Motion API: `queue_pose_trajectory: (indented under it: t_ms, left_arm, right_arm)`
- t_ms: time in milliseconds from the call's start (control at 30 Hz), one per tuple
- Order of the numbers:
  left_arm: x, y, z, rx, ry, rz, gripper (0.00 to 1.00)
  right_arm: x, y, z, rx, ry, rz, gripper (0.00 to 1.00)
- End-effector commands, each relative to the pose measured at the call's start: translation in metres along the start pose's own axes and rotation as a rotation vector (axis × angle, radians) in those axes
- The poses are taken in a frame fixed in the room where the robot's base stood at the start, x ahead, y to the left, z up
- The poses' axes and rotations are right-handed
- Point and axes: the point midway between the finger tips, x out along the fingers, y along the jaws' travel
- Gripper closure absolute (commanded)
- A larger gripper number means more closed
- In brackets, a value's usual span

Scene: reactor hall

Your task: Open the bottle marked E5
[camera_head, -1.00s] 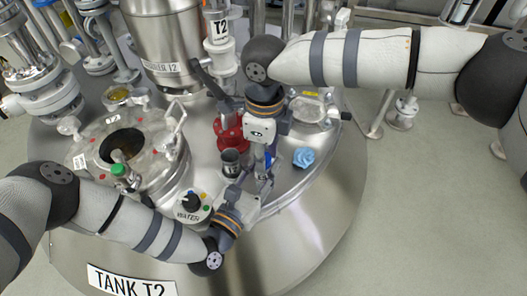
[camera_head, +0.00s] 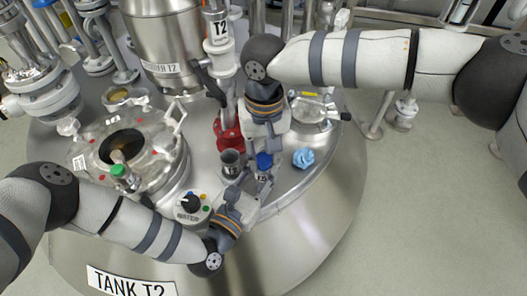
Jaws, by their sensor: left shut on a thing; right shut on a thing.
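A small bottle with a blue cap (camera_head: 264,160) stands upright near the front right of the tank top. A white label (camera_head: 262,177) shows below the cap, but its marking is too small to read surely. My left gripper (camera_head: 255,187) comes from the lower left and is shut on the bottle's body, hiding part of it. My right gripper (camera_head: 265,148) points down from above and is shut on the blue cap, partly covering it. I cannot tell whether the cap is apart from the bottle.
A dark open container (camera_head: 230,163) stands just left of the bottle. A red-based fitting (camera_head: 230,134) is behind it.

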Motion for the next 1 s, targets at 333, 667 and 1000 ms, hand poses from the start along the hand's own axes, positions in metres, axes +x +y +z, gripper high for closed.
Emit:
queue_pose_trajectory:
  t_ms: [333,667,1000]
  left_arm:
    - [0.000,0.001,-0.001,0.001,0.003,0.001,1.00]
    - [0.000,0.001,-0.001,0.001,0.003,0.001,1.00]
    - [-0.001,0.000,-0.001,0.001,0.003,0.001,1.00]
  right_arm:
    - [-0.001,0.000,0.000,0.001,0.000,0.000,1.00]
    - [-0.013,0.000,0.000,0.002,0.000,0.000,1.00]
    - [-0.022,0.000,0.000,0.002,0.000,0.000,1.00]
